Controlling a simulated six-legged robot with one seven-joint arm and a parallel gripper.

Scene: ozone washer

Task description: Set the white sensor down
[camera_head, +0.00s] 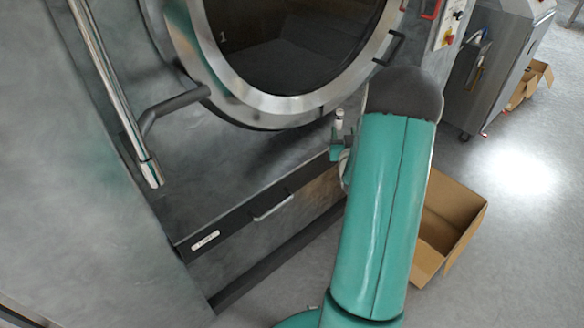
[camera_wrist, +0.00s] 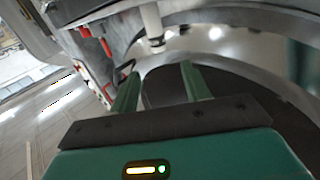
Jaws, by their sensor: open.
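The white sensor (camera_wrist: 152,22) is a small pale upright cylinder in the wrist view, beyond my fingertips and near the round metal rim. It also appears as a small white piece (camera_head: 339,114) just above my gripper in the head view. My gripper (camera_wrist: 159,72) is open, with its two green fingers spread and nothing between them. In the head view my gripper (camera_head: 338,141) is small and partly hidden by my green arm, in front of the washer below its round door. I cannot tell what the sensor rests on.
The washer's round door (camera_head: 255,105) with dark glass fills the upper middle. A long metal bar handle (camera_head: 115,90) stands at left. An open cardboard box (camera_head: 452,222) lies on the floor right of my arm.

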